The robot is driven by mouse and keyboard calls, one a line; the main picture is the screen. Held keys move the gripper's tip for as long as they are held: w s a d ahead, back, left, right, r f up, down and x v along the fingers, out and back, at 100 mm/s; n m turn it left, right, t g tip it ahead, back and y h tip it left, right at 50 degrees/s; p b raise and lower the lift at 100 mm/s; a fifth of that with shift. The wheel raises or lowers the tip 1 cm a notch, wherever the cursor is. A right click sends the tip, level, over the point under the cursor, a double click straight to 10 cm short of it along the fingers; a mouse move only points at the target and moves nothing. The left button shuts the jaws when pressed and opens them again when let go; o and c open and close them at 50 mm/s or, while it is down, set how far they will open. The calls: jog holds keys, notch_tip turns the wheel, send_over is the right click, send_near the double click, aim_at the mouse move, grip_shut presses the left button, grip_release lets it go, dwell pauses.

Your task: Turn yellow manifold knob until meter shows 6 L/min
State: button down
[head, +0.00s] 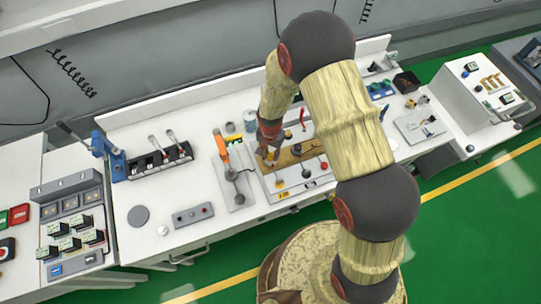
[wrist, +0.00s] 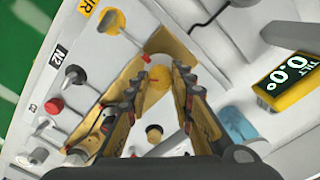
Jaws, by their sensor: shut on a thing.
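In the wrist view a round yellow knob (wrist: 155,88) sits between the two fingers of my gripper (wrist: 163,76). The fingers are closed on it from both sides, and a small red mark shows near its far edge. A second yellow knob (wrist: 111,20) stands apart, near a yellow label. A yellow-framed display (wrist: 288,80) at the right reads "TILT 0.0°"; no L/min reading is legible. In the head view my gripper (head: 268,152) is down at the brown board on the middle cart, and my arm hides part of that area.
Beside the gripper in the wrist view are a black knob (wrist: 74,75) by an "N2" label, a red knob (wrist: 53,105) and a grey knob (wrist: 38,156). In the head view, an orange-handled lever (head: 222,147) stands left of my gripper. Green floor (head: 480,200) lies in front.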

jog(key=n+b, duration=0.2)
jog(key=n, duration=0.4)
jog(key=n+b, duration=0.1)
jog(key=n, duration=0.3)
jog(key=n+b, duration=0.1)
jog(key=n, duration=0.2)
jog(key=shift+w+a+n, duration=0.1)
jog(key=shift+n, duration=0.2)
jog(key=n+b, duration=0.1)
jog(key=n, duration=0.3)
jog(key=shift+n+b, duration=0.4)
jog(key=shift+n, duration=1.5)
jog(key=shift+r, duration=0.1)
jog(key=c, duration=1.5)
grip_release()
jog(key=shift+c, duration=0.2)
